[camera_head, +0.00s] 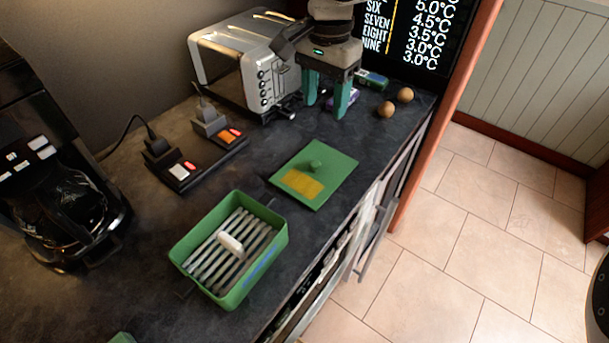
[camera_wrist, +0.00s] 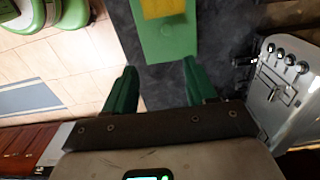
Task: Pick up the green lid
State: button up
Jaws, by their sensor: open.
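The green lid (camera_head: 313,175) lies flat on the dark counter, with a small green knob near its middle and a yellow patch on its near side. It also shows in the wrist view (camera_wrist: 165,42), ahead of the fingers, its far part cut off by the top edge. My gripper (camera_head: 328,98) is open and empty above the counter, behind the lid and beside the toaster. Its two green fingers (camera_wrist: 158,90) point toward the lid in the wrist view and do not touch it.
A green box (camera_head: 270,211) with slats and a white piece stands nearer. A toaster (camera_head: 235,62) stands left of my gripper, and two brown balls (camera_head: 386,109) lie to the right. Power strips (camera_head: 180,170) and a coffee maker (camera_head: 60,190) are at the left. The counter's front edge runs beside the lid.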

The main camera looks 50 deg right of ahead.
notch_tip(320, 180, down, 6)
jog(key=b, duration=0.5)
send_over(315, 163)
jog(key=f, duration=0.5)
jog(key=shift+s+a+f, duration=0.15)
jog(key=shift+s+f, duration=0.1)
jog(key=shift+s, duration=0.1)
jog(key=shift+w+d+f+b, duration=0.1)
jog(key=shift+w+f+b, duration=0.1)
jog(key=shift+f, duration=1.15)
jog(key=shift+w+d+f+b, duration=0.1)
jog(key=shift+w+f, duration=0.05)
jog(key=shift+f, duration=1.15)
jog(key=shift+c, duration=0.2)
grip_shut()
